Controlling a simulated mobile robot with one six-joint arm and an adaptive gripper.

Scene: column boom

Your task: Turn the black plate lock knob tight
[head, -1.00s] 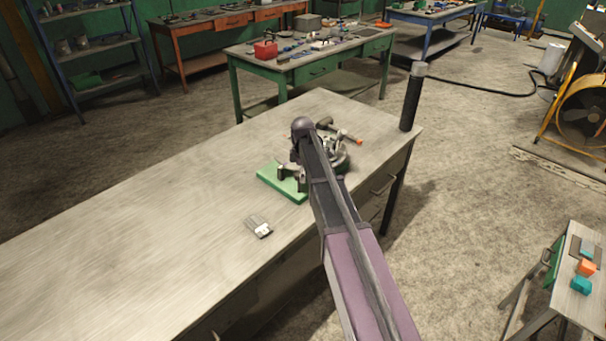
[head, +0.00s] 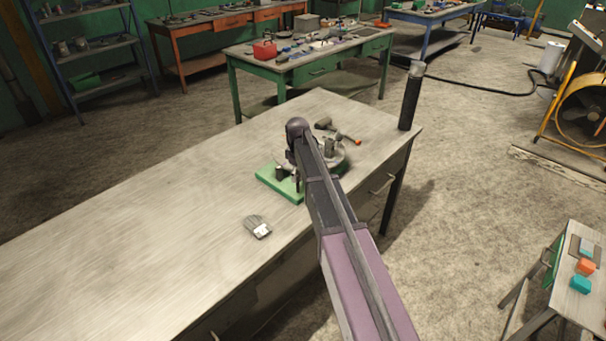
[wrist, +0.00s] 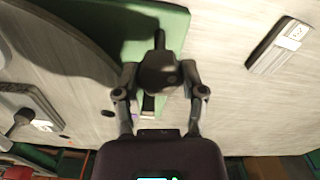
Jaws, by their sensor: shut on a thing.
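In the wrist view, the black lock knob (wrist: 158,72) sits between the two fingers of my gripper (wrist: 160,84). My gripper is shut on it, one finger on each side. A dark bar points up from the knob in the picture, over the green base (wrist: 120,20). In the head view, the green base (head: 272,183) and part of the round metal plate (head: 338,166) show around my arm. My arm covers much of the fixture there, and I cannot make out the grip clearly.
A small grey item with a white label (head: 257,227) lies on the workbench (head: 150,240), left of my arm. A hammer (head: 337,132) lies behind the plate. A dark upright post (head: 411,97) stands at the bench's right corner. The bench's left part is clear.

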